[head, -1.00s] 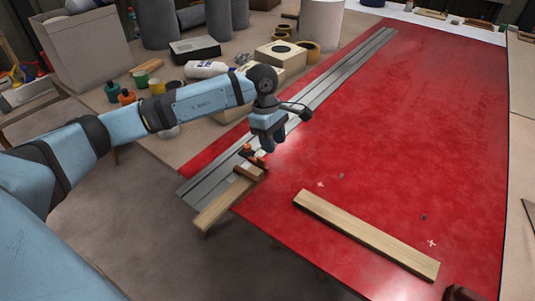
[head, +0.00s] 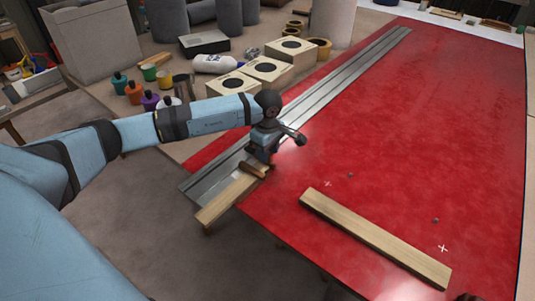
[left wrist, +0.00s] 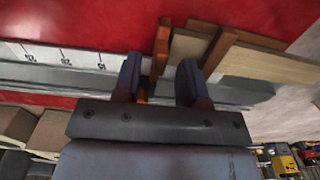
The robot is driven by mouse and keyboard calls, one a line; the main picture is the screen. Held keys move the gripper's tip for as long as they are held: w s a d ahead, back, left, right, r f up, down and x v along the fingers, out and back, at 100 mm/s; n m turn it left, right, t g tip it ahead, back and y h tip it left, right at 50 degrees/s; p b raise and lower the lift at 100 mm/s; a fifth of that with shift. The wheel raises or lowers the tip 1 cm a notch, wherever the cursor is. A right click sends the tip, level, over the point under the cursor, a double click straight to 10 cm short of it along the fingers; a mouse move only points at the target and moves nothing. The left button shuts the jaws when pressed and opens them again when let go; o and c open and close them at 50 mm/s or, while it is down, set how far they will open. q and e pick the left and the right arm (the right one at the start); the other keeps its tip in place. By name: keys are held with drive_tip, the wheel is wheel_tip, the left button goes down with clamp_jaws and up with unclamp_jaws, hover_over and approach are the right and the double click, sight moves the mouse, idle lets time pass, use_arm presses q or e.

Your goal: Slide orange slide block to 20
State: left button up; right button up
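My left gripper (head: 262,155) is low over the grey rail (head: 330,85) near its front end, beside a small brown wood piece (head: 254,169). In the left wrist view, its two fingers (left wrist: 160,85) stand apart. A small bit of orange (left wrist: 143,94), seemingly the slide block, shows between them, close to the left finger. Most of the block is hidden, and I cannot tell whether a finger touches it. A white scale (left wrist: 65,57) with 25, 20 and 15 runs along the rail; these marks lie left of the fingers in that view. My right gripper is out of view.
A pale plank (head: 228,199) sticks out past the rail's front end. Another plank (head: 375,238) lies on the red surface (head: 430,120), which is otherwise mostly clear.

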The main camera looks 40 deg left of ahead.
use_arm(q)
drive_tip(key=shift+f, duration=0.55)
clamp_jaws()
drive_tip(key=w+b, duration=0.2)
drive_tip(key=w, duration=0.1)
drive_tip(key=shift+w+d+f, duration=0.15)
drive_tip(key=shift+w, duration=0.1)
drive_tip(key=w+b, duration=0.1)
drive_tip(key=w, duration=0.2)
drive_tip(key=w+b, duration=0.1)
drive_tip(key=w, duration=0.2)
drive_tip(key=w+b, duration=0.2)
drive_tip(key=w, duration=0.1)
drive_tip(key=shift+d, duration=0.35)
drive_tip(key=shift+w, duration=0.25)
unclamp_jaws()
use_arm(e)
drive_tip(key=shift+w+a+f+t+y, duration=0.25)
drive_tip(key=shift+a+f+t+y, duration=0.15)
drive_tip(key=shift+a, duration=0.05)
